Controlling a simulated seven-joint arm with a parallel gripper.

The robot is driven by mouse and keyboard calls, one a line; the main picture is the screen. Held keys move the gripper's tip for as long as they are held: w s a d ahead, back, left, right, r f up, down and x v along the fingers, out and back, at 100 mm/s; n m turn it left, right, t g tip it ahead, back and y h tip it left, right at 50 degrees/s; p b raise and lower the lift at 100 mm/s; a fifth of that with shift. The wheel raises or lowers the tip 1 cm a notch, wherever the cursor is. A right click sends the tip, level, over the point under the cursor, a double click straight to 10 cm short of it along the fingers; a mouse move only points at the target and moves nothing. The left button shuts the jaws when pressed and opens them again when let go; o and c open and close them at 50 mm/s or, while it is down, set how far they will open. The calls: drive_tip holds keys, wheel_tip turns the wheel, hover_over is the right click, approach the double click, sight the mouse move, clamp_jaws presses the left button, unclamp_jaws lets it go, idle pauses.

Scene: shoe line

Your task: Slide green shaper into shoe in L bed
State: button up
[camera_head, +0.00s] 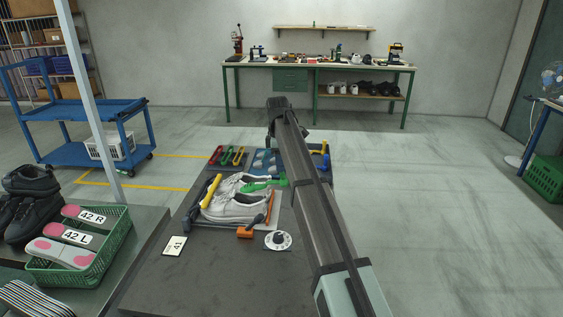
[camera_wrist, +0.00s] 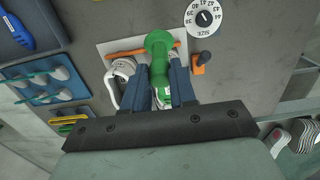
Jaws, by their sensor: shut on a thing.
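The green shaper (camera_head: 262,184) is at the heel end of the pair of white shoes; in the wrist view its rounded knob (camera_wrist: 158,42) shows ahead of my fingers. My gripper (camera_wrist: 161,75) is shut on the shaper, a blue finger on each side. In the head view my arm hides the gripper. In the wrist view the far shoe (camera_wrist: 122,72) is left of the fingers. How far the shaper sits inside a shoe, and the bed labels, I cannot tell.
A thin orange rod (camera_head: 270,207) lies by the heels, and a yellow-handled tool (camera_head: 211,190) by the toes. An orange block (camera_head: 245,232), size dial (camera_head: 278,240) and 41 card (camera_head: 175,245) lie nearer. A green basket (camera_head: 108,247) of insoles stands left. The near table is clear.

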sight(253, 183)
drive_tip(key=shift+a+f+h, duration=0.5)
drive_tip(key=shift+a+f, duration=0.3)
drive_tip(key=shift+a, duration=0.1)
drive_tip(key=shift+a+f+h, duration=0.2)
drive_tip(key=shift+a+h, duration=0.45)
drive_tip(key=shift+a, duration=0.5)
drive_tip(key=shift+a+f+h, duration=0.15)
drive_tip(key=shift+a+h, duration=0.5)
drive_tip(key=shift+a, duration=0.5)
drive_tip(key=shift+a+f, duration=0.55)
drive_tip(key=shift+a, duration=0.4)
drive_tip(key=shift+a+f, duration=0.5)
drive_tip(key=shift+a, duration=0.45)
drive_tip(key=shift+a+f, duration=0.55)
drive_tip(key=shift+a, duration=0.4)
drive_tip(key=shift+a+f+y, duration=0.4)
drive_tip(key=shift+a+f, duration=0.05)
drive_tip(key=shift+f, duration=0.3)
drive_tip(key=shift+d+f+y, duration=0.2)
drive_tip(key=shift+f+y, duration=0.35)
drive_tip(key=shift+f, duration=0.05)
drive_tip(key=shift+d+f+y, duration=0.15)
drive_tip(key=shift+f+y, duration=0.4)
drive_tip(key=shift+d+f+y, duration=0.4)
drive_tip(key=shift+f+y, duration=0.2)
drive_tip(key=shift+f, duration=0.25)
drive_tip(key=shift+d+f+y, duration=0.4)
drive_tip(key=shift+f+y, duration=0.2)
drive_tip(key=shift+f, duration=0.25)
drive_tip(key=o, duration=0.9)
